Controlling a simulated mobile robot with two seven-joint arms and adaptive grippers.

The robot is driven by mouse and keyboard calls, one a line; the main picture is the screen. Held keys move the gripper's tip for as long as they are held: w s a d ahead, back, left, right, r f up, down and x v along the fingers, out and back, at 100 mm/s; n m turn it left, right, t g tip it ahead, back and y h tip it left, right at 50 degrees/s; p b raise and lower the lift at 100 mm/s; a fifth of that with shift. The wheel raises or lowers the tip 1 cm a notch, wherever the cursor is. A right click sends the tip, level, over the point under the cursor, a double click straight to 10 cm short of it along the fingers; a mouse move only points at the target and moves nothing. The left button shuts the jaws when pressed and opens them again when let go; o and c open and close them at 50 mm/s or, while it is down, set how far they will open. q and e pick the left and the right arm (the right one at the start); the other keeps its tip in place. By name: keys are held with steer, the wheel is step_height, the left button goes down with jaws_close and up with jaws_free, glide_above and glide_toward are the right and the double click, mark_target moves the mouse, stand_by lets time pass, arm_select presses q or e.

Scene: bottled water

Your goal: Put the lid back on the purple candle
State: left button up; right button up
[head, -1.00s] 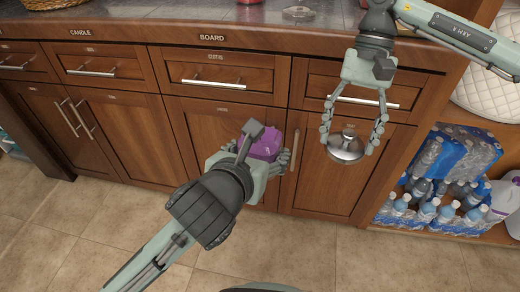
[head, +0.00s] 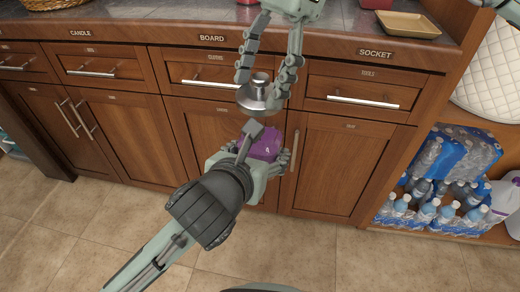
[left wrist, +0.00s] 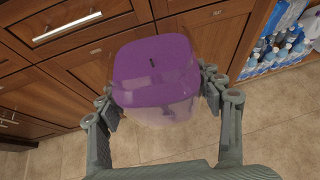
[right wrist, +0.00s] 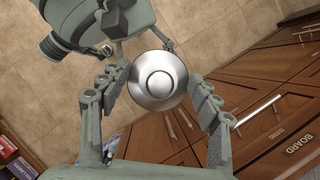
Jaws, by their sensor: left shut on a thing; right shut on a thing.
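The purple candle (head: 264,147) is held in front of the cabinet doors. My left gripper (left wrist: 160,90) is shut on it, with a finger on each side; in the left wrist view the candle (left wrist: 158,68) shows purple wax with a small dark wick in a clear jar. My right gripper (head: 267,84) is shut on the silver lid (head: 259,96), a round metal disc with a knob. The lid is above the candle and apart from it in the head view. In the right wrist view the lid (right wrist: 157,81) sits between both fingers and hides the candle.
The counter (head: 340,30) with drawers and doors stands behind the grippers. A tan tray (head: 407,24) lies on the counter at the right. Water bottles (head: 430,210) fill a low shelf at the right. The tiled floor (head: 330,255) is clear.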

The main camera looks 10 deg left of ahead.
mark_target(265, 90)
steer(key=shift+f, duration=0.1)
steer(key=shift+c, duration=0.2)
steer(key=shift+f, duration=1.9)
steer(key=shift+r, duration=0.2)
steer(key=shift+f, duration=0.9)
steer(key=shift+f, duration=0.65)
steer(key=o, duration=1.2)
steer(key=shift+o, duration=0.2)
